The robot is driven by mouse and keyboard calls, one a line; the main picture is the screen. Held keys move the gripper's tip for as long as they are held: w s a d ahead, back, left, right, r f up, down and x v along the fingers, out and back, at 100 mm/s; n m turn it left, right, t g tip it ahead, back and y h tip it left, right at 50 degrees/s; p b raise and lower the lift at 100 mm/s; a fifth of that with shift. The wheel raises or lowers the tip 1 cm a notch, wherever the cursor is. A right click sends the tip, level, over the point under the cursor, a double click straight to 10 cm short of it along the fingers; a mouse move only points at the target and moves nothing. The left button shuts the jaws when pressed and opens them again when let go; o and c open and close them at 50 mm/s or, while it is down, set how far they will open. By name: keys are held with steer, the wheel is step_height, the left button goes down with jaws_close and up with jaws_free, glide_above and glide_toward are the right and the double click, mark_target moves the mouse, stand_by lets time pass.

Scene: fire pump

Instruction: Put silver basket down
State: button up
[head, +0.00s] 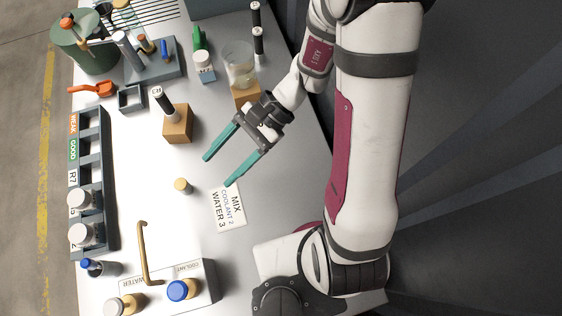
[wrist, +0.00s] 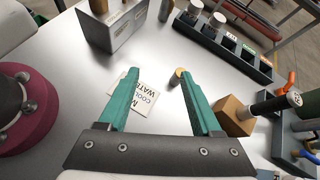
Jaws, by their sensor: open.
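The silver basket (head: 208,285) is a low metal box with a brass handle (head: 144,250), at the bottom of the head view. It seems to rest on the table, holding a blue-capped bottle (head: 180,290) and a white-capped one (head: 113,306). In the wrist view, the basket (wrist: 122,36) is at the top left, partly cut off. My gripper (head: 218,171), with teal fingers, is open and empty above the table, well apart from the basket. In the wrist view, the gripper (wrist: 159,76) has nothing between its fingertips.
A white label card (head: 229,207) and a small tan-topped cylinder (head: 183,186) are near my fingers. A grey rack (head: 106,190) runs along the left edge. A wooden block (head: 178,126) holds a black-handled tool. A glass beaker (head: 239,62) is near my wrist. The centre table is mostly free.

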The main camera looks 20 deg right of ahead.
steer(key=s+d+r+n+t+h, duration=0.3)
steer(key=s+d+r+n+h, duration=0.3)
steer(key=s+d+r+h, duration=0.2)
steer(key=shift+s+d+r+h, duration=0.3)
steer(key=shift+s+d+h, duration=0.2)
steer(key=shift+s+d, duration=0.25)
